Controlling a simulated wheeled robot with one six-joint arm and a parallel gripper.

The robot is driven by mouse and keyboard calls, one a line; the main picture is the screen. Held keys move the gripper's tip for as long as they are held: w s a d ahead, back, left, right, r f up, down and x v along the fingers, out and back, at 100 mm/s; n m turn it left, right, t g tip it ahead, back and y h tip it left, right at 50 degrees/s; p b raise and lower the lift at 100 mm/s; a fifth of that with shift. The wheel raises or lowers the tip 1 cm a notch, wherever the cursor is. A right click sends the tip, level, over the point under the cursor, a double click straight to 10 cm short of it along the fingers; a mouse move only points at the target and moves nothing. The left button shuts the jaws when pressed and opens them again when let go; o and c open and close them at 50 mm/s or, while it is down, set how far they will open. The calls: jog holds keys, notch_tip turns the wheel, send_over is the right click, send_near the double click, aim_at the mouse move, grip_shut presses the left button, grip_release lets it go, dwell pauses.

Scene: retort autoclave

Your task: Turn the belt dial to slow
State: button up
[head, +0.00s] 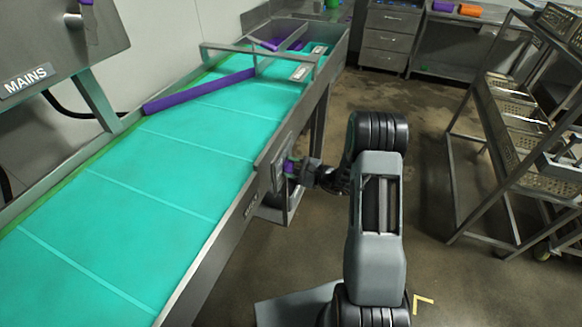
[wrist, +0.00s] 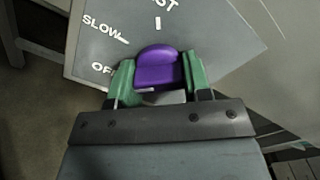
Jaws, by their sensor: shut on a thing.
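The belt dial is a purple knob (wrist: 158,68) on a grey panel (wrist: 215,40) marked OFF, SLOW and, partly cut off at the top, a word ending in ST. SLOW and OFF lie to the left of the knob, and the cut-off word lies above it. My gripper (wrist: 157,78) has its two green fingers on either side of the knob and is shut on it. I cannot tell which mark the knob points to. In the head view the panel (head: 278,172) is on the belt's right side, with the knob (head: 289,166) mostly hidden by my gripper (head: 296,169).
The teal conveyor belt (head: 150,190) runs along the left, with a purple bar (head: 200,91) across it. A MAINS box (head: 45,45) stands at upper left. A metal rack with trays (head: 520,130) stands at right. Open floor (head: 430,160) lies between belt and rack.

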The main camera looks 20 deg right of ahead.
jog(key=shift+m, duration=0.3)
jog(key=m, duration=0.4)
jog(key=shift+s+a+f+m, duration=0.1)
jog(key=shift+s+m, duration=0.05)
jog(key=shift+m, duration=0.25)
jog(key=shift+s+f+m, duration=0.1)
jog(key=shift+s+m, duration=0.05)
jog(key=shift+m, duration=1.95)
jog(key=shift+a, duration=0.1)
jog(key=o, duration=0.9)
jog(key=b+v, duration=0.1)
jog(key=v, duration=1.3)
jog(key=shift+b, duration=0.4)
